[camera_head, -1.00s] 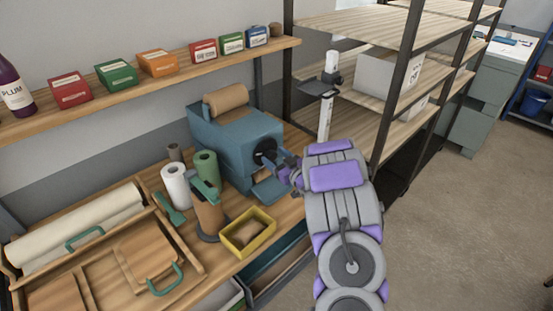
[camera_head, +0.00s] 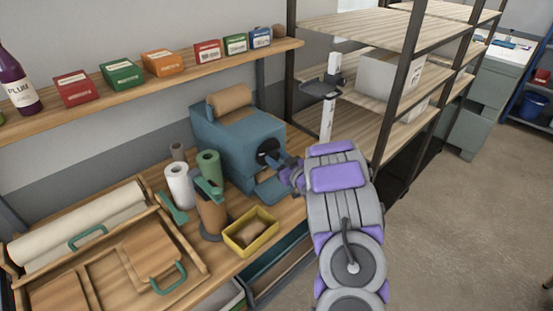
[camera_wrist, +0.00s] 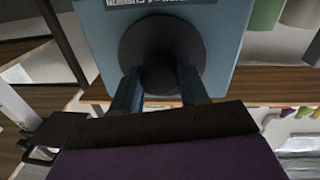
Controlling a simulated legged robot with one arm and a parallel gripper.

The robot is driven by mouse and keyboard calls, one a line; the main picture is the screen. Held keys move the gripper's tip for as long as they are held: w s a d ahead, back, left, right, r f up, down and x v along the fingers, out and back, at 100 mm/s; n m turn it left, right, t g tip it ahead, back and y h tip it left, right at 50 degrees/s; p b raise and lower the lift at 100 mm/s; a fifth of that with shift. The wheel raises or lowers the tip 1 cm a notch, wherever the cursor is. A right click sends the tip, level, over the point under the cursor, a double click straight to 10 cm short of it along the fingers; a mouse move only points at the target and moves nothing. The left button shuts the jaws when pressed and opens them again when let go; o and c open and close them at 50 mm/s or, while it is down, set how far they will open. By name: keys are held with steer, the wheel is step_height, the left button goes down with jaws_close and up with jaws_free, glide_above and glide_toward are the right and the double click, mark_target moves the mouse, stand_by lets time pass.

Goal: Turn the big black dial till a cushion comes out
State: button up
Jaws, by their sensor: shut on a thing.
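The blue machine (camera_head: 232,138) stands on the wooden bench with a roll of brown kraft paper (camera_head: 230,96) on top. Its big black dial (camera_head: 268,150) is on the face toward my arm, and my gripper hides part of it in the head view. In the wrist view the dial (camera_wrist: 161,40) is a round black disc with a knob at its middle. My gripper (camera_wrist: 158,88) is shut on the knob, one finger on each side; it also shows in the head view (camera_head: 283,163). A blue tray (camera_head: 271,190) juts out below the dial, and I see no cushion on it.
A yellow bin (camera_head: 250,246) holding something brown, a tape dispenser (camera_head: 211,218) and white and green rolls (camera_head: 179,186) stand left of my arm. A wooden shelf rack (camera_head: 370,130) and a white post (camera_head: 327,110) stand close behind it.

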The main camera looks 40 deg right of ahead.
steer(key=shift+d+r+p, duration=0.15)
steer(key=shift+r+p, duration=0.1)
steer(key=shift+p, duration=0.25)
steer(key=shift+r+m+p, duration=0.1)
steer(key=shift+m+p, duration=0.3)
steer(key=shift+p, duration=0.05)
steer(key=m+p, duration=0.3)
steer(key=p, duration=0.2)
steer(key=shift+r, duration=0.2)
steer(key=m+p, duration=0.5)
steer(key=p, duration=0.2)
steer(key=shift+g, duration=0.3)
steer(key=m+p, duration=0.2)
steer(key=m, duration=0.1)
steer(key=m+p, duration=0.2)
steer(key=shift+d+f+m+y+p, duration=0.15)
steer(key=shift+f+m+y+p, duration=0.05)
steer(key=shift+m+y+p, duration=0.2)
steer(key=m, duration=0.2)
steer(key=m+p, duration=0.1)
steer(key=shift+f+m+y, duration=0.2)
steer(key=shift+m+y, duration=0.1)
steer(key=shift+m, duration=0.1)
steer(key=shift+f, duration=0.1)
